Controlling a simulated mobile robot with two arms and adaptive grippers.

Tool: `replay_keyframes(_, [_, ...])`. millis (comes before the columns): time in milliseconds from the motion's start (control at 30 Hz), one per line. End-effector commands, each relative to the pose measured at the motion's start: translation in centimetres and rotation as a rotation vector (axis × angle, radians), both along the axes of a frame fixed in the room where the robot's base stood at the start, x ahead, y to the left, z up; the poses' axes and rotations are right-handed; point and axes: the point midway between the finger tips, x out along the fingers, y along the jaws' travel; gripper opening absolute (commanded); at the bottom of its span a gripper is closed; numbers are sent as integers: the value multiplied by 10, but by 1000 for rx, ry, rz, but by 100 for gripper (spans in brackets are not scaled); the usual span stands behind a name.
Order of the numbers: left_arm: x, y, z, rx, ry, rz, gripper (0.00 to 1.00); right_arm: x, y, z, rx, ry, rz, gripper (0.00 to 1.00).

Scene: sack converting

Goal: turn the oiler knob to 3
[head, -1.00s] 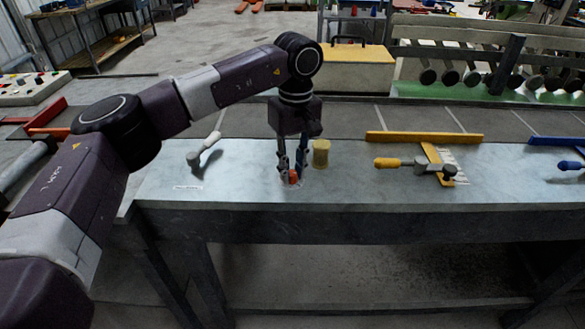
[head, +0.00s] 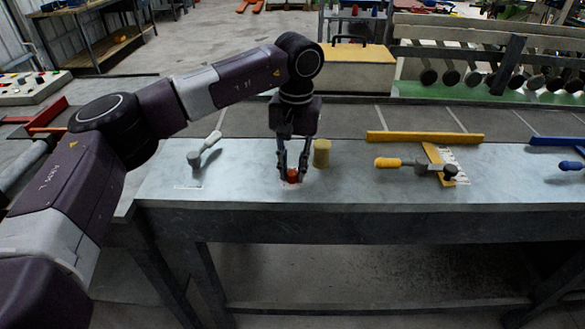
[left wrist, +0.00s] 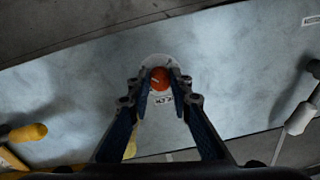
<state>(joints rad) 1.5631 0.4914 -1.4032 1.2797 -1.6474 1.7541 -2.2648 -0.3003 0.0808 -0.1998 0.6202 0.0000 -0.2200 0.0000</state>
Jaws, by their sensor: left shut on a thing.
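The oiler knob is a small round orange-red knob (head: 292,175) on the pale bench top, near its front edge. My left gripper (head: 291,177) points straight down with its fingers closed on both sides of the knob. In the left wrist view the knob (left wrist: 160,79) sits between the two fingertips (left wrist: 160,84), on a pale round plate (left wrist: 157,66) with dark lettering. A short light mark shows on the knob's face. The numbers are too small or hidden to read. My right gripper is not in view.
A yellowish cylinder (head: 321,153) stands just right of my left gripper. A white-handled lever (head: 205,150) lies to the left. A yellow-handled lever (head: 400,163) and a yellow bar (head: 424,137) are to the right.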

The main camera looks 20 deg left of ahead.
Motion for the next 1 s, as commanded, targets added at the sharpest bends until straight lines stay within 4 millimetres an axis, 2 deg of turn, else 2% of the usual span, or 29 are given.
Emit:
replay_keyframes(567, [3,0,4,-2,-11,-28,0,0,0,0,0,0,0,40])
replay_keyframes(600, [3,1,4,-2,-11,-28,24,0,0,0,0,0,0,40])
replay_keyframes(700, [2,0,3,-1,-8,-28,35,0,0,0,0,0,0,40])
replay_keyframes(733, [2,0,3,-1,-7,-28,37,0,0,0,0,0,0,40])
replay_keyframes(1000, [1,0,2,-1,-3,-29,37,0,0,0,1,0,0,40])
